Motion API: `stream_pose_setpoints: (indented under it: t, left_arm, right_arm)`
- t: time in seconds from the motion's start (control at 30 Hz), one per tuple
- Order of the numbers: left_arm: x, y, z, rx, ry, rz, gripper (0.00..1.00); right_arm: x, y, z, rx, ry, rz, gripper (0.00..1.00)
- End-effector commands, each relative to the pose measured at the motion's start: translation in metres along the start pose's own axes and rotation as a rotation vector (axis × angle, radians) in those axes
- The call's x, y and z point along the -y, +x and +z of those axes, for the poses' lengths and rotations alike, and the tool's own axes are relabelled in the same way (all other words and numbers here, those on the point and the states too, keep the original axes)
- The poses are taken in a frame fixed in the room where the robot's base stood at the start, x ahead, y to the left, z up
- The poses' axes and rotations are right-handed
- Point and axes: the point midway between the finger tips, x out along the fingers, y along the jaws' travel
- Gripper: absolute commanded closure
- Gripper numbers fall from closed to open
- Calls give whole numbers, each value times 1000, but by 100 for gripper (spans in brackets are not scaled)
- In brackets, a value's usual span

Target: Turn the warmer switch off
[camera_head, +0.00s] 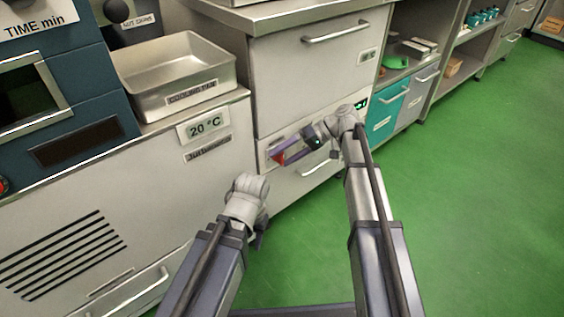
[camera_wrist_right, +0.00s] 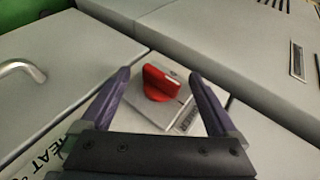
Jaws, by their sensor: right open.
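The warmer switch is a red rotary knob (camera_wrist_right: 160,84) on a pale square plate (camera_wrist_right: 150,112) with a small label, seen in the right wrist view. In the head view the red knob (camera_head: 277,157) shows small on the cabinet front, partly covered by my right gripper. My right gripper (camera_head: 284,152) is open, and its purple fingers (camera_wrist_right: 161,80) stand on either side of the knob.
The warmer cabinet has drawers with bar handles (camera_head: 336,32). A steel cooling tray (camera_head: 176,98) stands on the counter to the left, above a 20 °C display (camera_head: 204,125). Shelves and a teal drawer (camera_head: 386,115) are on the right. The green floor (camera_head: 470,200) is clear there.

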Motion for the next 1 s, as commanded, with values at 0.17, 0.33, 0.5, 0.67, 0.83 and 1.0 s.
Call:
stream_pose_setpoints:
  t: [0.17, 0.33, 0.5, 0.67, 0.83, 1.0]
  left_arm:
    - [0, 4, 0, 0, 0, 0, 54]
    - [0, 4, 0, 0, 0, 0, 54]
    - [0, 4, 0, 0, 0, 0, 54]
    - [0, 4, 0, 0, 0, 0, 54]
    - [0, 4, 0, 0, 0, 0, 54]
    - [0, 4, 0, 0, 0, 0, 54]
  right_arm:
    - [0, 9, 0, -1, 0, 0, 5]
    - [0, 8, 0, -1, 0, 0, 6]
    - [0, 8, 0, -1, 0, 0, 25]
    - [0, 8, 0, -1, 0, 0, 43]
    - [0, 8, 0, -1, 0, 0, 62]
    - [0, 8, 0, -1, 0, 0, 82]
